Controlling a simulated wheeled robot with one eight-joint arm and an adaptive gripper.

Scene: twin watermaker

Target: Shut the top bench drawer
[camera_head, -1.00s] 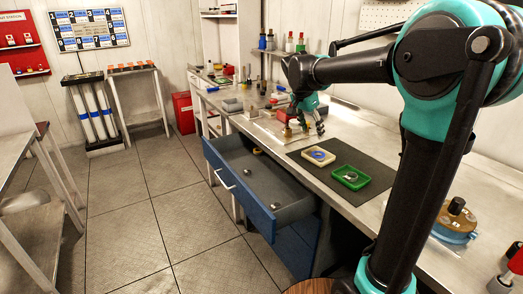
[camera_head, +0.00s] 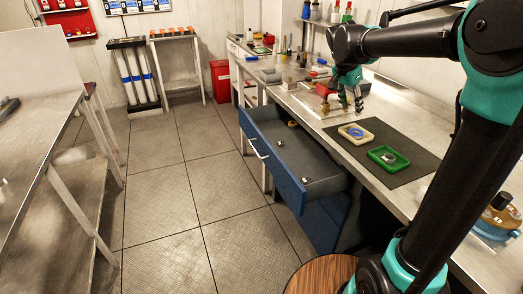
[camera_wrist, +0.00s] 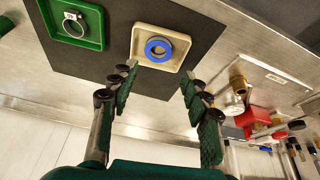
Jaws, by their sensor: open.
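The top bench drawer (camera_head: 270,164) is blue with a grey inside and a pale bar handle (camera_head: 258,148). It stands pulled well out from under the bench, and small items lie in it. My gripper (camera_head: 347,106) is above the bench top, beyond the dark mat and apart from the drawer. In the wrist view my gripper (camera_wrist: 158,82) is open, with nothing between its fingers. The drawer does not show in the wrist view.
On the dark mat (camera_head: 408,163) sit a cream tray (camera_head: 369,136) with a blue ring and a green tray (camera_head: 374,155). Brass and red fittings (camera_wrist: 252,115) lie beside it. A red bin (camera_head: 219,80) stands at the back. The floor left of the drawer is clear.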

